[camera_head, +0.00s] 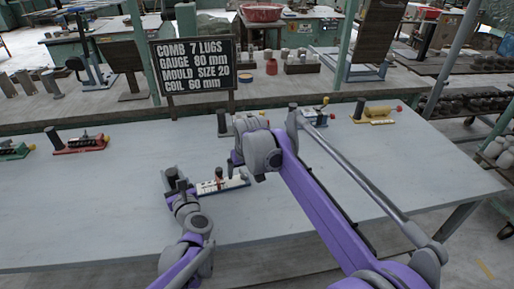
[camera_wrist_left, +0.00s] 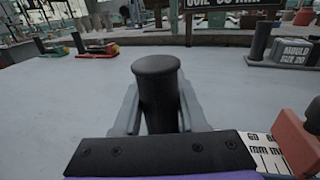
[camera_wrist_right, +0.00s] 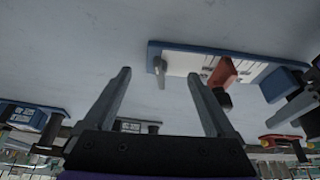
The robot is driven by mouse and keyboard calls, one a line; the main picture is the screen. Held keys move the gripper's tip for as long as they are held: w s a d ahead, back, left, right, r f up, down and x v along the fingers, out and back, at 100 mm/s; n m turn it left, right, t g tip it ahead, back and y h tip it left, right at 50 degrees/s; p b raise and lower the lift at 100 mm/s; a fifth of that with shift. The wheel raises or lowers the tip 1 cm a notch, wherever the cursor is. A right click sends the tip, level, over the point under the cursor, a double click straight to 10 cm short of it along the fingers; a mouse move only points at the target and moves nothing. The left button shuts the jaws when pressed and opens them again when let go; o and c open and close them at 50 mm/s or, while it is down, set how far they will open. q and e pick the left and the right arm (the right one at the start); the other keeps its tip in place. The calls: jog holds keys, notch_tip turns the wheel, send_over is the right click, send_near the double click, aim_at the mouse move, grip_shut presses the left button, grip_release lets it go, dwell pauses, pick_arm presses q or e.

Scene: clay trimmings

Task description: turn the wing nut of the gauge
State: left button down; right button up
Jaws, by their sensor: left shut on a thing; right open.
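The gauge (camera_head: 236,183) lies on the table with a white scale, blue base, red slider (camera_wrist_right: 224,72) and dark upright post (camera_wrist_left: 158,95). My left gripper (camera_head: 176,180) is shut on the post at the gauge's left end; the fingers flank it in the left wrist view. A small pale grey piece (camera_wrist_right: 160,72) stands at the gauge's other end; it may be the wing nut. My right gripper (camera_wrist_right: 160,78) is open and empty, and this piece shows between its fingertips. I cannot tell the remaining distance. In the head view my right arm hides part of this area.
The table's front left is clear.

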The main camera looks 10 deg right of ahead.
jog(key=n, duration=0.2)
jog(key=n+y, duration=0.1)
jog(key=n, duration=0.1)
jog(key=n+g+y, duration=0.1)
jog(key=n, duration=0.1)
jog(key=shift+w+d+n, duration=0.15)
jog(key=shift+d+n, duration=0.15)
jog(key=shift+n, duration=0.1)
jog(key=v, duration=1.2)
jog(key=shift+w, duration=0.1)
pick_arm(q)
jog(key=shift+c, duration=1.9)
grip_release()
